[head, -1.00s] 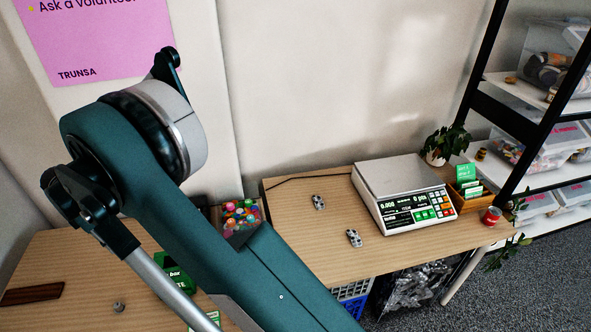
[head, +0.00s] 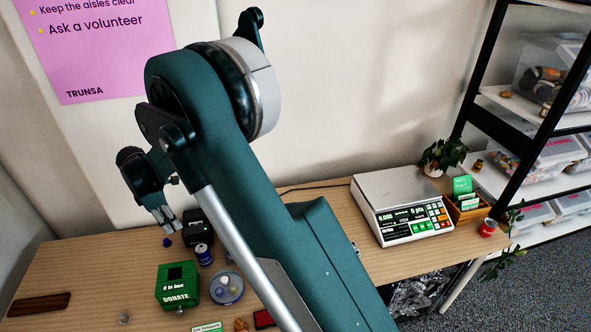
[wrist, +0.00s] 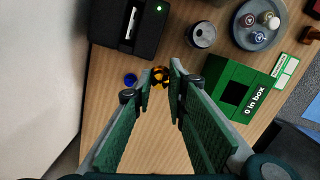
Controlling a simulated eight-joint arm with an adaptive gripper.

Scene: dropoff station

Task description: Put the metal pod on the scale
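A small shiny amber-gold object (wrist: 160,77) lies on the wooden table, framed between my fingertips in the wrist view. It may be the metal pod, but I cannot tell for sure. In the head view it does not show clearly. My gripper (head: 168,226) hangs over the left table with its fingers downward. In the wrist view its green-padded fingers (wrist: 160,88) are apart, with no grip on the object visible. The white scale (head: 405,222) stands on the right table with a bare pan and a display reading zero. A small silvery piece (head: 123,318) lies at the left table's front.
Beside the object are a blue cap (wrist: 130,80), a black printer-like box (wrist: 130,27) and a can (wrist: 203,34). A green donate box (head: 177,285) and a round tray (head: 226,287) stand nearby.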

